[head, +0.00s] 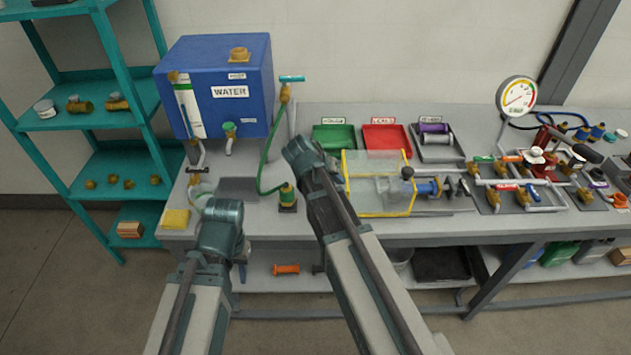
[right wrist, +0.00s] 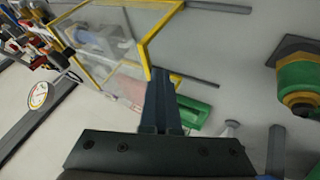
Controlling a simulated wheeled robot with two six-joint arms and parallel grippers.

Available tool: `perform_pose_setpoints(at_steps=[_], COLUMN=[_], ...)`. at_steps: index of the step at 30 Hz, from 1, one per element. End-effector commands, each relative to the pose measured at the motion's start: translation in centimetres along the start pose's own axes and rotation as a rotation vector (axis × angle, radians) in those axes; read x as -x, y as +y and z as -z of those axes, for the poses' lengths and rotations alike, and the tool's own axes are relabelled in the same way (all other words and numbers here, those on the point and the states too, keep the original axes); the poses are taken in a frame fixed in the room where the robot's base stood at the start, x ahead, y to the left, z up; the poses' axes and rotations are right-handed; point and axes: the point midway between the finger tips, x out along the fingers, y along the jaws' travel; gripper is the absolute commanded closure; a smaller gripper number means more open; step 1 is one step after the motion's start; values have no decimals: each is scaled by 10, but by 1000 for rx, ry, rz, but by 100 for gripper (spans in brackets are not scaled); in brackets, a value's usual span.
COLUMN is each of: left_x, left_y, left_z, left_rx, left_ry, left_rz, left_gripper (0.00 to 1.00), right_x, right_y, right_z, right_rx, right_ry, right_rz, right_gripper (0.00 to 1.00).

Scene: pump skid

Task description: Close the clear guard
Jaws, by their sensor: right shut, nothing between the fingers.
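The clear guard (head: 376,163) is a see-through cover with yellow edges on the bench, around the pump (head: 427,188) with its blue body and brass fitting. I cannot tell exactly how far it is swung. In the right wrist view the clear guard (right wrist: 146,42) shows its yellow frame at the top. My right gripper (right wrist: 160,72) is shut and empty, its fingertips close to a yellow corner of the guard; contact is unclear. In the head view my right gripper (head: 298,148) is left of the guard. My left gripper (head: 205,197) is over the bench's left part, its fingers not clear.
A blue water tank (head: 225,90) with a green hose stands at the left. Green (head: 333,138) and red (head: 386,138) trays lie behind the guard. A gauge (head: 516,95) and valve manifold fill the right side.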

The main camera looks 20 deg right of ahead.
Motion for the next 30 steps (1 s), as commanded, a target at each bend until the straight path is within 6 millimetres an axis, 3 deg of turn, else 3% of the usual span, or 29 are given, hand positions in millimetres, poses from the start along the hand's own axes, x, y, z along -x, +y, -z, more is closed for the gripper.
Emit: perform_pose_setpoints(at_steps=[1,6,15,21,30], left_x=[0,0,0,0,0], left_y=[0,0,0,0,0], left_z=[0,0,0,0,0], left_rx=[0,0,0,0,0], left_ry=[0,0,0,0,0], left_rz=[0,0,0,0,0], left_gripper=[64,64,64,64,64], right_x=[-8,-32,-61,-69,-72], right_y=[18,61,115,130,135], right_z=[-2,-2,0,0,0], right_rx=[-5,-5,-2,0,1], right_ry=[-4,-3,-2,-1,-1], right_rz=[-4,-4,-2,0,-5], right_gripper=[100,100,100,100,100])
